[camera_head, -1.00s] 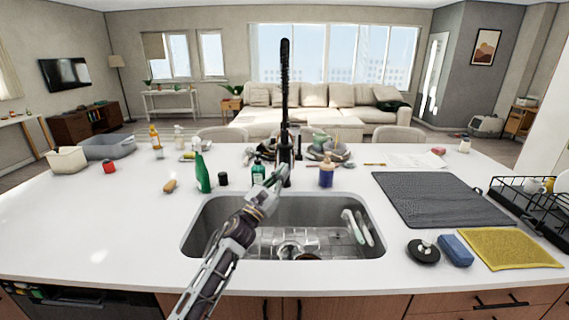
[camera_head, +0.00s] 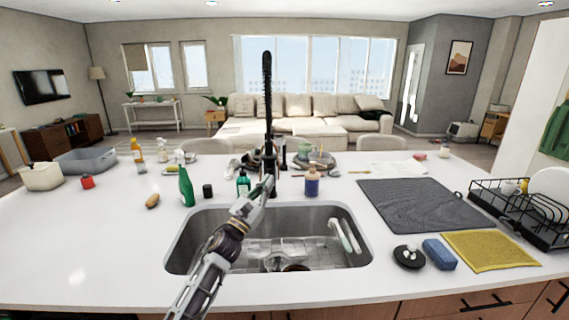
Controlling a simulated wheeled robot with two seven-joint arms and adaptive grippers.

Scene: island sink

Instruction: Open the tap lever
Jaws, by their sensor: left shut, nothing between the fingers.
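The black tap (camera_head: 267,112) stands upright behind the sink (camera_head: 185,238), with its tall spout rising against the window. The tap lever cannot be made out clearly; the lower tap body is dark and partly covered by my gripper. My left gripper (camera_head: 268,184) reaches over the sink from the lower left, its shut fingertips right at the base of the tap. I cannot tell whether they touch it. Nothing shows between the fingers. My right gripper is not in view.
A teal bottle (camera_head: 243,184) and a green spray bottle (camera_head: 186,187) stand left of the tap; a blue soap bottle (camera_head: 312,182) stands right. Dishes (camera_head: 314,160) lie behind. A grey mat (camera_head: 420,204) and dish rack (camera_head: 520,212) are at right.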

